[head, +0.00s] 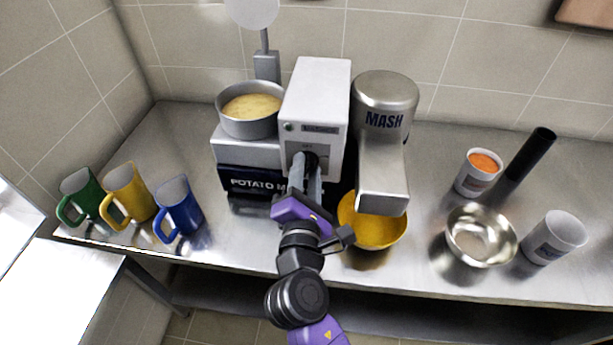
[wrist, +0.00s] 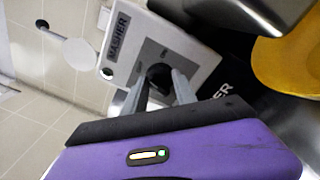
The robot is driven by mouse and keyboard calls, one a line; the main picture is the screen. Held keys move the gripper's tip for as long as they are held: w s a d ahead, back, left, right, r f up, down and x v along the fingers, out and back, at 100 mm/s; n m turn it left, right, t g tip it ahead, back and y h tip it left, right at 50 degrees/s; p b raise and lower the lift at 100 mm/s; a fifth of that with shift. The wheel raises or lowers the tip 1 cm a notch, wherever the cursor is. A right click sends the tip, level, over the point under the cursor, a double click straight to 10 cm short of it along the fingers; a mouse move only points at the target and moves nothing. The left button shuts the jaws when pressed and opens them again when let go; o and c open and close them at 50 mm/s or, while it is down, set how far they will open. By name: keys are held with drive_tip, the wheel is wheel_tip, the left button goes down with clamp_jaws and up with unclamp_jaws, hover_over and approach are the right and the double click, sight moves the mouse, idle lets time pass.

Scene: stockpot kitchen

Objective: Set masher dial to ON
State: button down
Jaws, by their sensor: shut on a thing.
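The masher is a white box unit (head: 317,95) in the middle of the counter, with a metal MASH head (head: 384,105) to its right. Its round black dial (wrist: 159,75) sits on a grey panel on the front face, below the MASHER label (wrist: 118,37). My gripper (head: 305,165) is at the front face, with its fingers shut on the dial, one on each side; it also shows in the wrist view (wrist: 163,88). The fingers hide part of the dial, and I cannot tell its setting. A yellow bowl (head: 372,230) stands under the MASH head.
A pot of pale food (head: 247,128) sits on the unit at left. Green, yellow and blue mugs (head: 181,212) stand at the left. A steel bowl (head: 480,238), an orange-filled cup (head: 470,182), a white cup (head: 552,238) and a black cylinder (head: 533,152) are at the right.

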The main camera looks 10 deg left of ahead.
drive_tip(key=m+b, duration=0.6)
drive_tip(key=shift+f+m, duration=0.4)
drive_tip(key=m+b, duration=0.4)
drive_tip(key=shift+r+t+h, duration=0.1)
drive_tip(key=shift+t+h, duration=0.2)
drive_tip(key=shift+r+m, duration=0.1)
drive_tip(key=shift+m, duration=0.3)
drive_tip(key=c, duration=1)
unclamp_jaws()
drive_tip(key=shift+s+b, duration=0.1)
drive_tip(key=shift+b, duration=0.2)
drive_tip(key=s, duration=0.7)
drive_tip(key=shift+s+f+b, duration=0.25)
drive_tip(key=shift+s+b, duration=0.05)
